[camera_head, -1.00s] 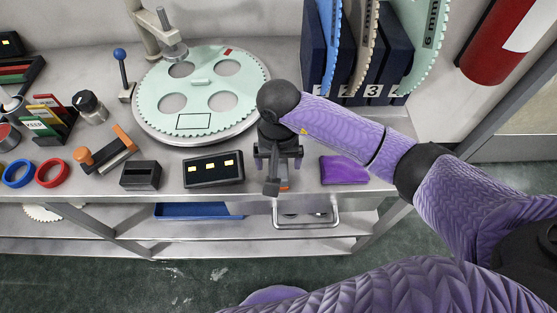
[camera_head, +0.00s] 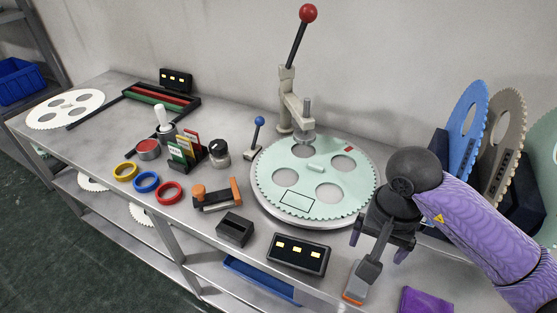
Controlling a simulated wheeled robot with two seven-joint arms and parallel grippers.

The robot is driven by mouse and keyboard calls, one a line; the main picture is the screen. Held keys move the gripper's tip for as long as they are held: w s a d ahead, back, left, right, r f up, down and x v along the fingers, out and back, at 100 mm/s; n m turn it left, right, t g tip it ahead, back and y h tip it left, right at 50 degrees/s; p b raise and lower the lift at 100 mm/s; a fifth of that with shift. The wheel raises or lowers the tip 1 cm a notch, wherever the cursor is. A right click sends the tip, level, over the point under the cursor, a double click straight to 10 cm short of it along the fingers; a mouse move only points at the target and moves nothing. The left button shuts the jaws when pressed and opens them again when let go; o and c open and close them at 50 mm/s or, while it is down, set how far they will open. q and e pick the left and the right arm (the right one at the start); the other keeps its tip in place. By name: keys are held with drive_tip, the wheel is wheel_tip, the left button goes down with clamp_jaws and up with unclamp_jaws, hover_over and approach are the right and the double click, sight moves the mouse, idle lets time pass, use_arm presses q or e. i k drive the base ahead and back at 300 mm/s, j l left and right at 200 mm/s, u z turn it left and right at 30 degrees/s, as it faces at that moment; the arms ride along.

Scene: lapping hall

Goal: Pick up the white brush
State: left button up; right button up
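A white-handled brush (camera_head: 160,115) stands upright in a small dark grey pot (camera_head: 168,133) on the left half of the bench; its lower end is hidden in the pot. My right gripper (camera_head: 380,247) is far to the right, beside the green disc's front right edge, pointing down. Its two fingers stand apart. A dark grey tool with an orange end (camera_head: 364,272) shows between and below them; the fingers do not visibly close on it. My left gripper is out of view.
Around the pot stand a red-topped tin (camera_head: 148,149), a card rack (camera_head: 186,152), a jar (camera_head: 219,152) and yellow, blue and red rings (camera_head: 168,192). The round green plate (camera_head: 335,185) and red-knobbed lever (camera_head: 300,35) lie between them and my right arm.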

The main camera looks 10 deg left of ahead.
sight(159, 109)
drive_tip(key=u, duration=1.35)
